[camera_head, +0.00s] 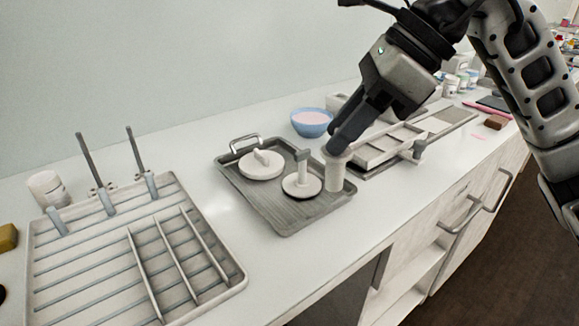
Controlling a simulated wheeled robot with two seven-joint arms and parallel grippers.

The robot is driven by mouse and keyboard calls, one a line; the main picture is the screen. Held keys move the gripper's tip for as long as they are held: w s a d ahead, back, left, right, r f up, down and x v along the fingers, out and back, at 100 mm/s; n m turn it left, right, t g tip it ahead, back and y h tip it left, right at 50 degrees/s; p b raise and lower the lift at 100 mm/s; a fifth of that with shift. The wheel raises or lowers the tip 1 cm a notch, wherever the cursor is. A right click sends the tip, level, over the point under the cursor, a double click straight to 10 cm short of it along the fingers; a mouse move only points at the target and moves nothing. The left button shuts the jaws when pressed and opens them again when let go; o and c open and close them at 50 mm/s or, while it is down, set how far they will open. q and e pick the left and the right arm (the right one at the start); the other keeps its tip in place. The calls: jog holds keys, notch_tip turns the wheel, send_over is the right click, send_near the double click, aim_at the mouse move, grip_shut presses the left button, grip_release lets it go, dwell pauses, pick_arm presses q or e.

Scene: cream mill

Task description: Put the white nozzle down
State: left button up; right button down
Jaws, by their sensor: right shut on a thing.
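My right gripper (337,146) reaches down from the upper right and is shut on the white nozzle (335,175). The nozzle is a pale upright cylinder at the right end of the grey metal tray (262,213). I cannot tell whether its lower end touches the tray or hangs just above it. The fingers hide part of its top. A round white lid-like piece (260,165) and a disc with an upright stem (301,184) sit in the tray. My left gripper is not in view.
A slatted drying rack (90,262) with upright rods stands at the left. A blue bowl (311,122) with pink contents is behind the tray. A light compartmented tray (375,150) lies close at the right. The counter front (300,270) is clear.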

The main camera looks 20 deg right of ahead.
jog(key=w+a+f, duration=0.1)
jog(key=w+f, duration=0.1)
jog(key=f, duration=0.1)
jog(key=w+a+f, duration=0.1)
jog(key=w+f, duration=0.1)
jog(key=f, duration=0.2)
jog(key=w+a+f+p, duration=0.1)
jog(key=w+a+f, duration=0.1)
jog(key=w+f, duration=0.1)
jog(key=shift+a+f, duration=0.1)
jog(key=shift+f, duration=0.1)
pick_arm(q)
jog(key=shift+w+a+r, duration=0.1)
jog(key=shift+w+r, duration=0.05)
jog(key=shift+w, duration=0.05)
pick_arm(e)
jog(key=shift+f, duration=0.1)
jog(key=c, duration=1.1)
grip_release()
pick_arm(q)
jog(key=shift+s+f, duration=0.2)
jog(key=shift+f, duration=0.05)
pick_arm(e)
jog(key=shift+o, duration=0.2)
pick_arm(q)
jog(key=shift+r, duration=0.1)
